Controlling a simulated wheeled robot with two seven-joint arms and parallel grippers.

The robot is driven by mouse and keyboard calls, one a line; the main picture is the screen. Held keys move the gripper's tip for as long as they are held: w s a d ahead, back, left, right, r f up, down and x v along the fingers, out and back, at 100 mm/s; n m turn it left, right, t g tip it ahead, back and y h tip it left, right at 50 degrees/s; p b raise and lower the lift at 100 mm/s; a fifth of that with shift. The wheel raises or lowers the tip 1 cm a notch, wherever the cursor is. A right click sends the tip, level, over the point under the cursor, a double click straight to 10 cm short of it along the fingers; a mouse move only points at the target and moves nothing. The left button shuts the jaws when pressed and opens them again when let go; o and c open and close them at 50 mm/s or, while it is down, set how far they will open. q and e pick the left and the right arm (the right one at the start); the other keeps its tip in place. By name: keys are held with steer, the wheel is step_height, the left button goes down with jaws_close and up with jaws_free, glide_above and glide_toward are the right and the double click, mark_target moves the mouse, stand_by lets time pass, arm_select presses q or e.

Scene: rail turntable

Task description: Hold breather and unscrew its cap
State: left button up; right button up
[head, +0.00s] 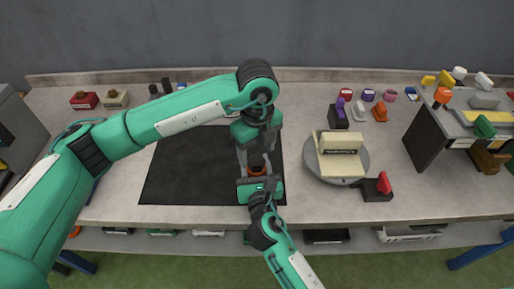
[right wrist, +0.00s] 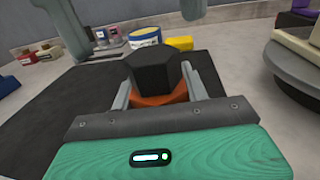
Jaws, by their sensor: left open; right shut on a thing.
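The breather has an orange body (right wrist: 160,99) and a black hexagonal cap (right wrist: 155,70) on top. It stands upright over the black mat. My right gripper (right wrist: 158,92) is shut on the orange body, one finger on each side, below the cap. In the head view the breather (head: 257,170) is small and partly covered by my grippers. My left gripper (head: 257,155) comes from above, pointing down, with its fingers apart around or just above the cap; I cannot tell whether they touch it.
A black mat (head: 185,175) covers the middle of the bench. To the right stand a grey turntable (head: 361,166) with a cream block and a black block with a red piece (head: 382,185). A rack (head: 423,135) is at far right. Small coloured items line the back.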

mark_target(257, 160)
arm_select(q)
steer(key=shift+f, duration=0.15)
steer(key=shift+f, duration=1.9)
steer(key=shift+c, duration=0.3)
steer(key=c, duration=1.2)
steer(key=n, duration=0.4)
steer(key=shift+n, duration=0.4)
steer(key=shift+w+n, duration=0.1)
steer(key=shift+n, duration=0.6)
